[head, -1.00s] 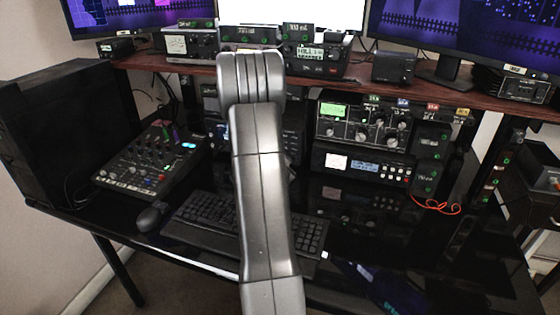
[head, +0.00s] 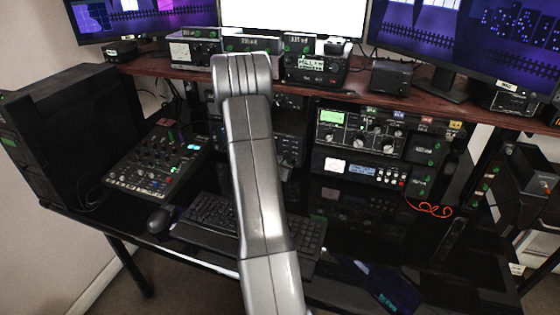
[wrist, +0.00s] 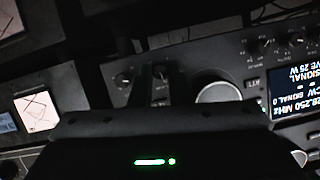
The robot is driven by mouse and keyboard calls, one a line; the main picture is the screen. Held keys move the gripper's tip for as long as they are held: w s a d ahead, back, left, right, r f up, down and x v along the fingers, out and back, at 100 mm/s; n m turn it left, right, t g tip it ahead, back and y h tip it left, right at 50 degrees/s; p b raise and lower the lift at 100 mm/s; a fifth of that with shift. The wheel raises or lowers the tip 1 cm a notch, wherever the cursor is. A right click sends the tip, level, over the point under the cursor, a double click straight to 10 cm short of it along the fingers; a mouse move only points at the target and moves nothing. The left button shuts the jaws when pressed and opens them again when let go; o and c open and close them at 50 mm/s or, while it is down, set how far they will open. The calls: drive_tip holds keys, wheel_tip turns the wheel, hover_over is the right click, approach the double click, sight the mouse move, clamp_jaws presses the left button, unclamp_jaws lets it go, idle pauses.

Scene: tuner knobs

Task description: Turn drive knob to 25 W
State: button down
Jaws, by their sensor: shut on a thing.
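In the wrist view, which is upside down, my gripper (wrist: 162,88) reaches to the front of a black radio (wrist: 205,52). Its dark fingers are shut on a small knob (wrist: 160,73), mostly hidden between them. The radio's lit display (wrist: 295,90) shows 28.250 MHz, CW and a cut-off line ending in "VE 25 W". A large silver dial (wrist: 219,94) sits between my gripper and the display. In the head view my arm covers my gripper and the held knob; the radio (head: 291,145) is partly seen behind it.
Another small knob (wrist: 122,80) is close beside my fingers. In the head view a mixer (head: 155,165), a keyboard (head: 205,213) and a mouse (head: 160,218) are on the desk. A tuner with a green meter (head: 350,130) stands right of my arm, under the wooden shelf (head: 430,110).

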idle(0.3)
drive_tip(key=c, duration=1.4)
unclamp_jaws()
drive_tip(key=v, duration=1.3)
drive_tip(key=shift+s+a+r+b, duration=0.15)
drive_tip(key=shift+s+a+b, duration=0.05)
drive_tip(key=shift+s+b, duration=0.2)
drive_tip(key=shift+w, duration=0.15)
drive_tip(key=x, duration=1.3)
drive_tip(key=shift+w+d+p, duration=0.2)
drive_tip(key=shift+w+p, duration=0.05)
drive_tip(key=shift+p, duration=0.1)
drive_tip(key=shift+s, duration=0.1)
